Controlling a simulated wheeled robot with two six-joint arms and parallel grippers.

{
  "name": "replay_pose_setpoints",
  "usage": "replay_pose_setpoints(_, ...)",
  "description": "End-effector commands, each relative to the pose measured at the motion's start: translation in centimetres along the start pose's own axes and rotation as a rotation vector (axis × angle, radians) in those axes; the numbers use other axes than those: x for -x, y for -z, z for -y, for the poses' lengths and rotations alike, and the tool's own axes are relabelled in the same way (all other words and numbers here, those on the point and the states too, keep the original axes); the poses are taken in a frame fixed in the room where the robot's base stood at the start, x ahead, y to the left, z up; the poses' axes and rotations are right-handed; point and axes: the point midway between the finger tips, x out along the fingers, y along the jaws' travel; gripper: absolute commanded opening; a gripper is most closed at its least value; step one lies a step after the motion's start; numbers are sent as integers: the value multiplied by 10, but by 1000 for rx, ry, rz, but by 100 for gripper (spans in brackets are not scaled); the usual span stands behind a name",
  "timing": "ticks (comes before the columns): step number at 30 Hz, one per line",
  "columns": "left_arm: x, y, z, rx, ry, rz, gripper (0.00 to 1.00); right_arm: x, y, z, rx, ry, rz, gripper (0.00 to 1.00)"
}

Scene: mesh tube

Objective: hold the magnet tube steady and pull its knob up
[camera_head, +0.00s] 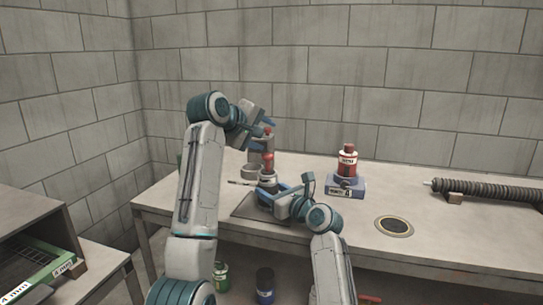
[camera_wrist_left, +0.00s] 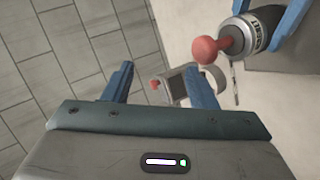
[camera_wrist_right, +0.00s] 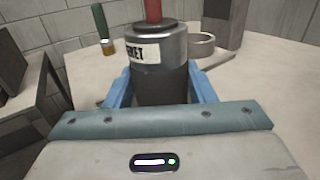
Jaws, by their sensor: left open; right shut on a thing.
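The magnet tube is a dark grey cylinder with a white label, seen in the right wrist view (camera_wrist_right: 160,75). It stands upright there, with a red shaft rising from its top. Its red knob (camera_head: 268,160) shows in the head view, and at the upper right of the left wrist view (camera_wrist_left: 208,50). My right gripper (camera_head: 270,190) is shut around the tube's body, one blue finger on each side. My left gripper (camera_wrist_left: 160,85) is open and empty, above and apart from the knob. The knob lies outside its fingers, to the right in the left wrist view.
A grey device with a red button (camera_wrist_left: 180,82) stands behind the tube. A red bottle (camera_head: 347,160) stands on a numbered blue block (camera_head: 345,188) to the right. A round plate (camera_head: 394,226) and a ribbed tube (camera_head: 490,190) lie farther right. A dark mat (camera_head: 243,211) is under the tube.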

Motion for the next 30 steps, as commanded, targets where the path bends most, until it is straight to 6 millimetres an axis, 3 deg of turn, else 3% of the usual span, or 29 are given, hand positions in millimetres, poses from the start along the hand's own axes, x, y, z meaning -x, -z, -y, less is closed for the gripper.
replay_pose_setpoints(6,14,-11,20,-400,-150,-110,52,0,1,0,0,0,-1,19)
replay_pose_setpoints(18,30,-36,74,-1041,-238,-361,52,0,1,0,0,0,-1,19)
replay_pose_setpoints(25,42,-43,89,-1232,-227,-464,52,0,0,0,0,0,-1,19)
replay_pose_setpoints(30,38,-42,89,-1269,-222,-483,52,0,1,0,0,0,-1,19)
